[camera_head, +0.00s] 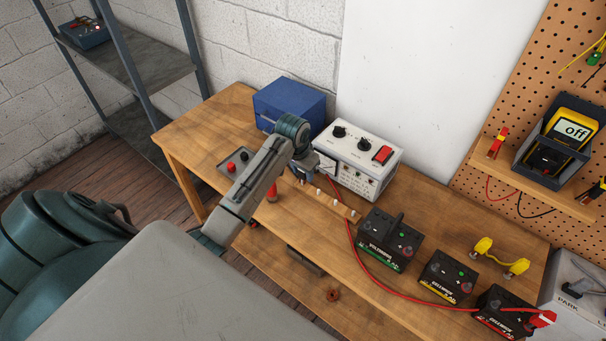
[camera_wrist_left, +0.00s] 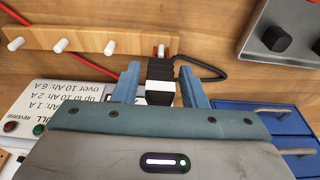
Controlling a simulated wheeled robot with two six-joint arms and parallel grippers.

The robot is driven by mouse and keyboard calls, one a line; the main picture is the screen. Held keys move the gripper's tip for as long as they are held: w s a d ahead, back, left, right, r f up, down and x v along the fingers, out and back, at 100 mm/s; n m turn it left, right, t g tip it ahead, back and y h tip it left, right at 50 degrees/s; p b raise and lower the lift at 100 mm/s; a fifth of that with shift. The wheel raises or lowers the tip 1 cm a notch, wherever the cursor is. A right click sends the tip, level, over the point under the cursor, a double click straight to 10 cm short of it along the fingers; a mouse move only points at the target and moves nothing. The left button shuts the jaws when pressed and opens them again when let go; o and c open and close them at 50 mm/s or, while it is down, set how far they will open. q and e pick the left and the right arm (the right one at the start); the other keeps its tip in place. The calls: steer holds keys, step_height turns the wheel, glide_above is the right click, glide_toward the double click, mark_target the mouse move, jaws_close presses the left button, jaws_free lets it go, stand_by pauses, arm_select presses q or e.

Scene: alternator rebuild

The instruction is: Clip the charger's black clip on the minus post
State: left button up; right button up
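In the left wrist view, the black clip (camera_wrist_left: 160,72) with a white band sits at the end of the peg rail (camera_wrist_left: 90,35), its black cable (camera_wrist_left: 203,68) curving right. My left gripper (camera_wrist_left: 160,84) is open around it, with a narrow gap on each side. In the head view, my left gripper (camera_head: 302,170) is beside the charger (camera_head: 356,158), partly hidden by its wrist. The red clip (camera_head: 543,318) is at the red-labelled battery (camera_head: 506,313), on the red cable (camera_head: 384,286). That battery's grey post (camera_head: 493,303) is bare. My right gripper is out of view.
A green-labelled battery (camera_head: 388,240) and a yellow-labelled battery (camera_head: 447,276) stand along the bench. A yellow-handled part (camera_head: 500,256) lies behind them. A blue drawer box (camera_head: 289,105) is left of the charger. A grey box (camera_head: 578,300) stands at the right.

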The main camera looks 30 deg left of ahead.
arm_select(q)
steer(key=c, duration=0.5)
steer(key=shift+r, duration=0.1)
steer(key=p+v, duration=0.2)
steer(key=shift+w+r, duration=0.25)
steer(key=shift+r, duration=0.65)
